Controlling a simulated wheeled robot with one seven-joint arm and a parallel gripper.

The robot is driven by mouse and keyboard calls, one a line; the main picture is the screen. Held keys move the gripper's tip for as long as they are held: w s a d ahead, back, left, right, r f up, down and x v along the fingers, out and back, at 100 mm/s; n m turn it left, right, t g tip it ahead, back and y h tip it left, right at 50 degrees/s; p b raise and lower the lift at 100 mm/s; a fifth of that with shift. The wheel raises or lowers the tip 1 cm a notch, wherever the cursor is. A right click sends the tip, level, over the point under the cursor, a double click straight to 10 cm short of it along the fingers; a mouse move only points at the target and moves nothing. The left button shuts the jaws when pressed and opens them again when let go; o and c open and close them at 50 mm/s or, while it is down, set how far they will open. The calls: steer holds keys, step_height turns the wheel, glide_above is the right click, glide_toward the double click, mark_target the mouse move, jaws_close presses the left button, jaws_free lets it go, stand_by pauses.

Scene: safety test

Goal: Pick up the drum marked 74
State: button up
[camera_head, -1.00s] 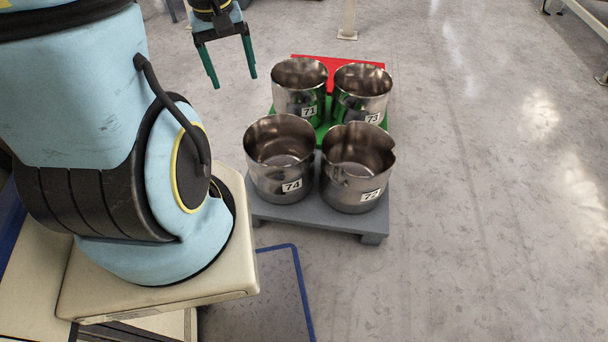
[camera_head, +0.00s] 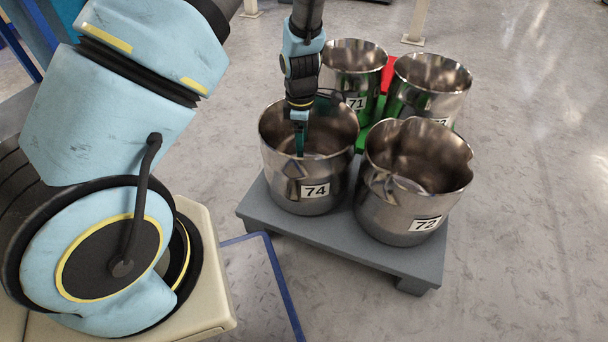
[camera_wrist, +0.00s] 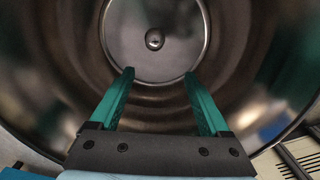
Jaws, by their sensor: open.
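The drum marked 74 (camera_head: 309,168) is an open-topped shiny metal pot with a white label on its front. It stands upright at the front left of the grey platform. My gripper (camera_head: 300,145) points down into its mouth in the head view. In the wrist view my gripper (camera_wrist: 158,75) has its two green fingers apart, with nothing seen between them but the drum's inside. The drum's round floor (camera_wrist: 155,25) with a small central knob lies beyond the fingertips. Whether a finger touches the wall cannot be told.
Drum 72 (camera_head: 405,205) stands close on the right. Drum 71 (camera_head: 352,75) and another drum (camera_head: 430,85) stand behind. The grey platform (camera_head: 340,240) carries the front drums; green and red surfaces show behind. The floor (camera_head: 530,220) to the right is clear.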

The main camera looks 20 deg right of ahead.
steer(key=shift+n, duration=0.3)
steer(key=f, duration=0.2)
steer(key=d+f+b, duration=0.1)
steer(key=f, duration=0.1)
steer(key=shift+w+d, duration=0.1)
steer(key=shift+d, duration=0.1)
step_height(320, 180, down, 5)
steer(key=shift+f+b, duration=0.1)
steer(key=shift+b, duration=1.15)
steer(key=f+b, duration=0.2)
steer(key=f, duration=0.1)
steer(key=f+b, duration=0.1)
steer(key=f, duration=0.1)
steer(key=shift+d, duration=0.35)
steer(key=shift+r, duration=0.1)
steer(key=shift+c, duration=0.3)
jaws_close()
steer(key=shift+w, duration=0.1)
